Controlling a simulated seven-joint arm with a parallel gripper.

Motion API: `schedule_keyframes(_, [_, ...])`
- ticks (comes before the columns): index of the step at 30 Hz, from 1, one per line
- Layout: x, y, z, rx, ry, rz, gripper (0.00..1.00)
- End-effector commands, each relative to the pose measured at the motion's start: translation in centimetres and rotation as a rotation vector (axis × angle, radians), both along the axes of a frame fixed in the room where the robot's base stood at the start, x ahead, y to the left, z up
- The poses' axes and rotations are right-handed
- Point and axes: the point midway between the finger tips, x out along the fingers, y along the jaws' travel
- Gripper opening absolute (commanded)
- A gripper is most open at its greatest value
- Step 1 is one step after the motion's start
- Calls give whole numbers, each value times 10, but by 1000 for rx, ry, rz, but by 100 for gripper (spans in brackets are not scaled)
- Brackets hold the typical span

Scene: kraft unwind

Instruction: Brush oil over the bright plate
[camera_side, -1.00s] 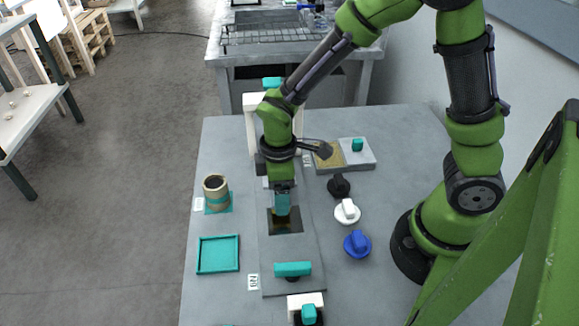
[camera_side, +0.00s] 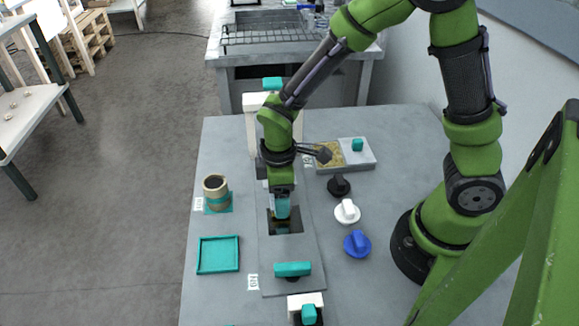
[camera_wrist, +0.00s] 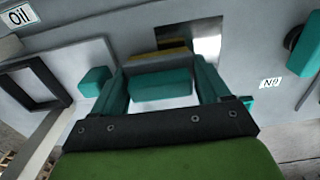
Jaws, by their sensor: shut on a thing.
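My gripper (camera_side: 282,208) points down over the middle of the grey table. It is shut on a teal block (camera_wrist: 160,88), the handle of a brush with a yellow and dark strip (camera_wrist: 158,55) along its far edge. The bright plate (camera_side: 290,228) lies under the gripper in a long grey panel; it looks mostly dark in the side view. In the wrist view the bright plate (camera_wrist: 207,45) shows white and dark reflections beyond the strip. The brush's lower edge is close to the plate; I cannot tell whether it touches. Part of the plate is hidden.
A tan cup (camera_side: 215,188) and an empty teal tray (camera_side: 218,254) stand left. Black (camera_side: 339,187), white (camera_side: 347,211) and blue (camera_side: 357,243) knobs stand right. A shallow box (camera_side: 345,155) lies behind them. A teal handle (camera_side: 293,269) rises from the panel's front.

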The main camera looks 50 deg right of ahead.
Motion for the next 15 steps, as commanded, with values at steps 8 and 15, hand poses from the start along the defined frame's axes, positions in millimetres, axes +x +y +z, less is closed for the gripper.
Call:
schedule_keyframes(8, [0, 0, -4, 0, 1, -1, 52])
schedule_keyframes(15, [0, 0, -7, 0, 1, -1, 52])
